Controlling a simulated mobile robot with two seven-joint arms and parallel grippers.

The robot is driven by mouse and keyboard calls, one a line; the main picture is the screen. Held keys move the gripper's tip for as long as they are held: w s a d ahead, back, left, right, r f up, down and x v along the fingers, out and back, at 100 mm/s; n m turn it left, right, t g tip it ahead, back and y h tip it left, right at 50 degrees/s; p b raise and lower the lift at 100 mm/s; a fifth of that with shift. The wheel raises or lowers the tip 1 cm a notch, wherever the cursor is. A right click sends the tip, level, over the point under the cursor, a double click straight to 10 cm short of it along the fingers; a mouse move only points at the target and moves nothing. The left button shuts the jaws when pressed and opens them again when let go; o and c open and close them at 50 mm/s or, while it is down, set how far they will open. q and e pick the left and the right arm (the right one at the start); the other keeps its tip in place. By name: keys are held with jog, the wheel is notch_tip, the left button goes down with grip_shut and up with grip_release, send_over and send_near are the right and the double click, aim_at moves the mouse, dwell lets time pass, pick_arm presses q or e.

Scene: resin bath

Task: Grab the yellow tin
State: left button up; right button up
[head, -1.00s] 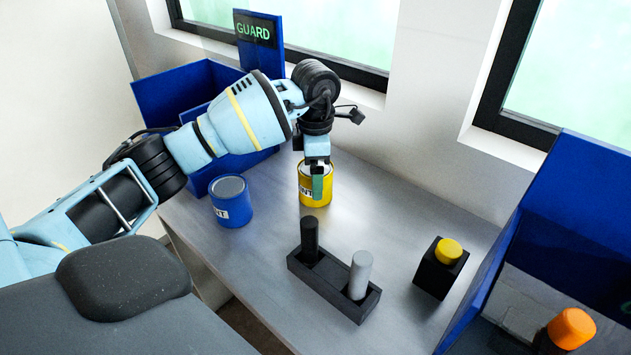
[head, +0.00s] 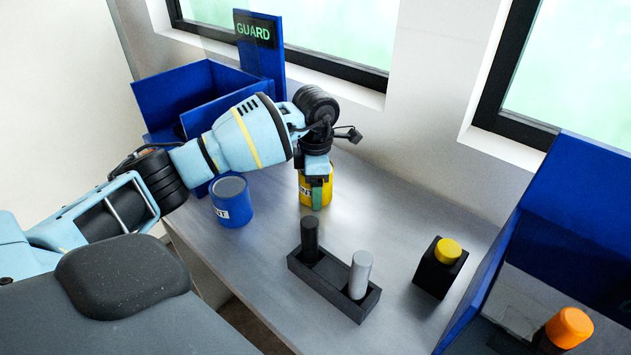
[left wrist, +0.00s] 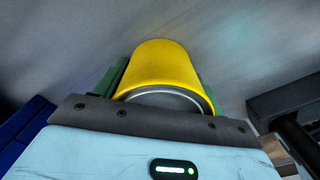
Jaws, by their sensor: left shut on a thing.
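The yellow tin (head: 327,190) stands on the grey bench in the head view, partly covered by my left gripper (head: 317,196). In the left wrist view the yellow tin (left wrist: 163,68) sits between the green finger pads of my left gripper (left wrist: 160,85), one on each side. The left gripper is shut on the tin. The tin looks upright; whether its base touches the bench is hard to tell. My right gripper is in neither view.
A blue tin (head: 232,202) stands just left of the yellow one. A black holder (head: 333,287) with a black and a grey cylinder is in front. A black block with a yellow knob (head: 447,252) stands right. Blue-walled bays (head: 170,97) flank the bench.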

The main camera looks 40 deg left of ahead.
pick_arm(q)
jog(key=shift+c, duration=1.1)
jog(key=shift+r, duration=0.15)
notch_tip(320, 180, up, 10)
jog(key=shift+f, duration=0.1)
jog(key=shift+f, duration=0.1)
